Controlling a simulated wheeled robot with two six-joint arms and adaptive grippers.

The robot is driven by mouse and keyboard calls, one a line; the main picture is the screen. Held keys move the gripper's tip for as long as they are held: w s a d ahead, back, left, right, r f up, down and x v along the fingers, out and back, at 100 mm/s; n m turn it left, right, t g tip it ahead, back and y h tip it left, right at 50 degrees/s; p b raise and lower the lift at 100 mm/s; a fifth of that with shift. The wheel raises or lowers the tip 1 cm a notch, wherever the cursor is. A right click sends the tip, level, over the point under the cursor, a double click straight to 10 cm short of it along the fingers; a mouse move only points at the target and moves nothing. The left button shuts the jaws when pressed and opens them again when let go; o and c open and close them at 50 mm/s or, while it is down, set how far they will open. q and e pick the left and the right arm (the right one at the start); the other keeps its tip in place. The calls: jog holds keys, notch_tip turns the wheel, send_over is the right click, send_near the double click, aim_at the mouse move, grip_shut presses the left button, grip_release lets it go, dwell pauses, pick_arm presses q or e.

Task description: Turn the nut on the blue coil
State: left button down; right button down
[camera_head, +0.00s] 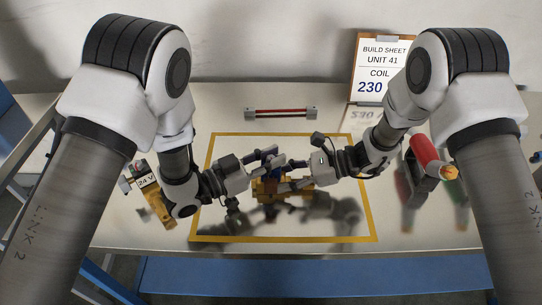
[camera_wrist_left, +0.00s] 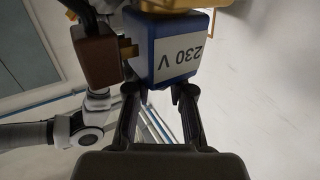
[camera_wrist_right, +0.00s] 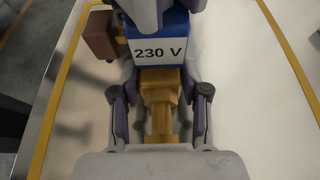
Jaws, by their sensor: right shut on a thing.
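The blue coil (camera_head: 279,159), labelled 230 V, sits on a brass valve body (camera_head: 268,187) inside the yellow outline. The coil fills the top of the left wrist view (camera_wrist_left: 170,47) and shows in the right wrist view (camera_wrist_right: 160,52). My left gripper (camera_head: 270,156) has its fingers (camera_wrist_left: 155,92) spread at the coil; whether they touch it is unclear. My right gripper (camera_head: 290,186) is shut on a brass part (camera_wrist_right: 160,85) just below the coil in the right wrist view, with a finger (camera_wrist_right: 203,95) on its right. Whether this part is the nut is unclear.
A brown block (camera_wrist_right: 99,35) sits beside the coil. A rod with grey ends (camera_head: 281,113) lies behind the outline. A 24 V coil with a brass part (camera_head: 150,188) is at left, a red cylinder (camera_head: 424,150) at right. The build sheet (camera_head: 384,60) reads COIL 230.

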pick_arm(q)
jog(key=shift+r+n+t+y, duration=0.1)
jog(key=shift+n+t+y, duration=0.6)
jog(key=shift+t, duration=0.4)
jog(key=c, duration=1)
grip_release()
jog(key=v, duration=1.2)
jog(key=shift+w, duration=0.15)
